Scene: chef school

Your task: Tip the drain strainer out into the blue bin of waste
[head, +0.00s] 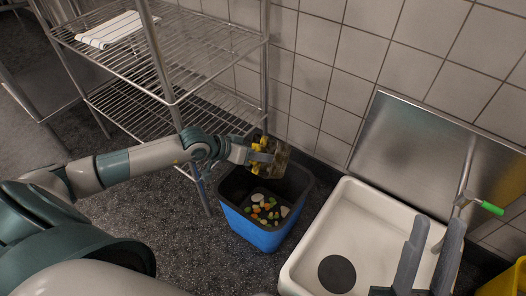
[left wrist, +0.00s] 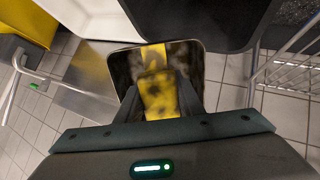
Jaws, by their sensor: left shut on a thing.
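The drain strainer (head: 277,163) is a squarish, greyish-brown, see-through piece with a yellow grip (left wrist: 158,95). My left gripper (head: 262,157) is shut on the yellow grip and holds the strainer, tilted, over the back part of the blue bin (head: 262,238). In the left wrist view the strainer (left wrist: 127,68) lies beyond the fingers (left wrist: 158,100); I cannot tell whether anything is in it. Small orange, green and white waste pieces (head: 266,209) lie inside the bin. My right gripper (head: 437,222) is open and empty over the right side of the sink.
The white sink (head: 302,262) with a dark round drain (head: 337,274) stands right of the bin, with a green-handled tap (head: 490,208). A wire shelf rack (head: 190,52) stands behind my left arm. A yellow object (head: 508,280) is at the lower right.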

